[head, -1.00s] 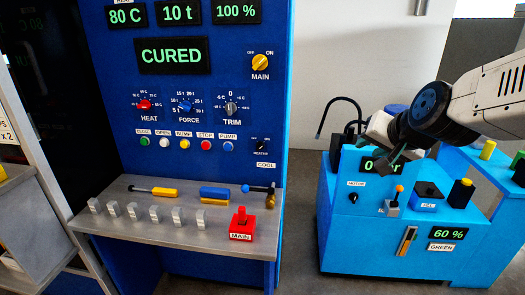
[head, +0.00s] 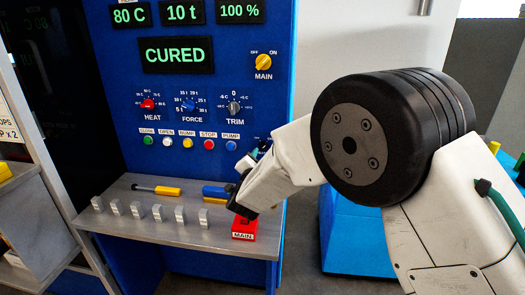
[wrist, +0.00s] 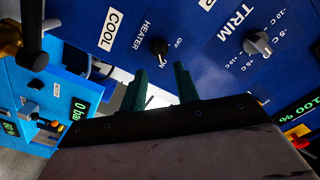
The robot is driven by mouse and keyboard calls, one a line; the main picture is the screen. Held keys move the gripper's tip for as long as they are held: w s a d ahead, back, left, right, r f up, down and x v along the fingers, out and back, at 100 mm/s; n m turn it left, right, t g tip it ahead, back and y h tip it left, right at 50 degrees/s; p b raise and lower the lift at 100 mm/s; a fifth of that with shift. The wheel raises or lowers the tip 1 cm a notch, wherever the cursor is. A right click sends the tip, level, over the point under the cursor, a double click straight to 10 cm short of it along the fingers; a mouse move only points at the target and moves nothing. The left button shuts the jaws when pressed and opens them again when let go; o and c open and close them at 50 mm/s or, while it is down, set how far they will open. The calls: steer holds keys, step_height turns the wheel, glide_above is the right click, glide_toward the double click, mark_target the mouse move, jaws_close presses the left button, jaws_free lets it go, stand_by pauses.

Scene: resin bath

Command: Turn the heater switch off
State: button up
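The heater switch (wrist: 160,47) is a small black knob on the blue panel, beside the HEATER label (wrist: 144,38) in the wrist view.
The TRIM knob (wrist: 257,43) is close by on the panel. In the head view, coloured buttons (head: 187,142) run left of my gripper. A light-blue machine (head: 350,240) stands right.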

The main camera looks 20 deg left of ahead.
mark_target(263, 148)
steer(key=x, duration=0.6)
steer(key=shift+d, duration=0.1)
jaws_close()
